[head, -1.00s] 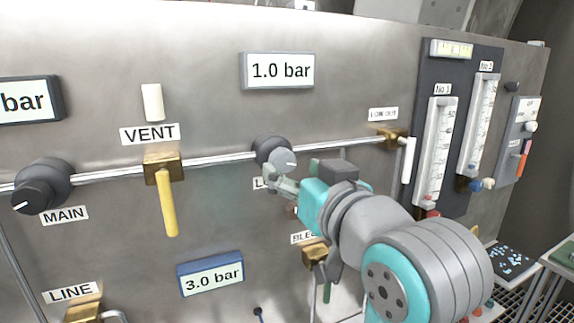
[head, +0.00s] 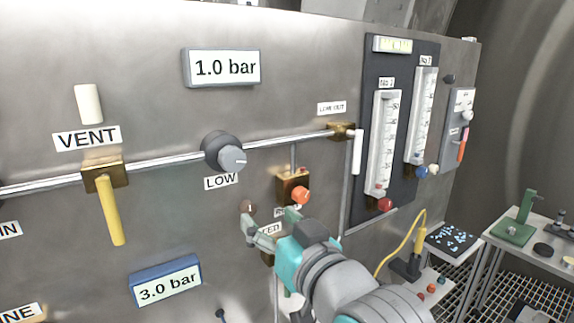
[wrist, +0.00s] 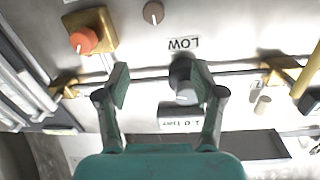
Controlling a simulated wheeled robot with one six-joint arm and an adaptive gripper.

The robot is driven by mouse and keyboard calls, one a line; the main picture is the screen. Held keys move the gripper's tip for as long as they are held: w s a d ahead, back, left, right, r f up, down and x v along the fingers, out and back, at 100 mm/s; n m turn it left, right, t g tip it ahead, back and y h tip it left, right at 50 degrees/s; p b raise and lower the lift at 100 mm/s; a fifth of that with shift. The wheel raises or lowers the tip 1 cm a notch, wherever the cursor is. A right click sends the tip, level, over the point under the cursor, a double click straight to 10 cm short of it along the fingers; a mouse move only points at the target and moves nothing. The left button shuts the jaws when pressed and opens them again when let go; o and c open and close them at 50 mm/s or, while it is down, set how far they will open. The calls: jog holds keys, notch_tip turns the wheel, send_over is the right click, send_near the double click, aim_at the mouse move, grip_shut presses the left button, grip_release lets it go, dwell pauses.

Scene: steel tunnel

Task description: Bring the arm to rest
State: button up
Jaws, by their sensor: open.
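My gripper (head: 270,223) is open and empty in front of the steel panel, below and right of the grey LOW knob (head: 231,155) in the head view. It stands apart from the knob. In the wrist view the two green fingers (wrist: 160,84) are spread, with the LOW knob (wrist: 184,88) beyond them, partly covered by the right finger. A small brown knob (wrist: 153,12) shows at the top of the wrist view. My gripper hides part of a label below the orange knob (head: 300,195) in the head view.
A pipe (head: 180,160) crosses the panel, with the yellow VENT lever (head: 112,212) at left. Flow gauges (head: 383,145) stand at right. Below them are a yellow cable (head: 401,247) and a tray of blue pieces (head: 452,240). A green-stand table (head: 516,232) stands far right.

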jog(key=s+d+f+m+h, duration=0.1)
jog(key=d+f, duration=0.2)
jog(key=f, duration=0.6)
jog(key=s+d+f+m+h, duration=0.1)
jog(key=d+f, duration=0.2)
jog(key=f, duration=0.6)
jog(key=s+d+f+m+h, duration=0.1)
jog(key=s+d+f+h, duration=0.1)
jog(key=s+d+f, duration=0.3)
jog(key=s+d+f+m+h, duration=0.1)
jog(key=s+d+f, duration=0.15)
jog(key=f, duration=0.55)
jog(key=s+d+f+h, duration=0.1)
jog(key=s+d+f, duration=0.25)
jog(key=s, duration=0.35)
jog(key=s+d+f+h, duration=0.1)
jog(key=s+d+f, duration=0.1)
jog(key=s+f, duration=0.35)
jog(key=s+d+r+h, duration=0.1)
jog(key=s+d, duration=0.1)
jog(key=s, duration=1.6)
jog(key=shift+s+d+r+m+g+h, duration=0.2)
jog(key=shift+d+m+g+h, duration=0.1)
jog(key=shift+m+h, duration=0.1)
jog(key=shift+w, duration=0.1)
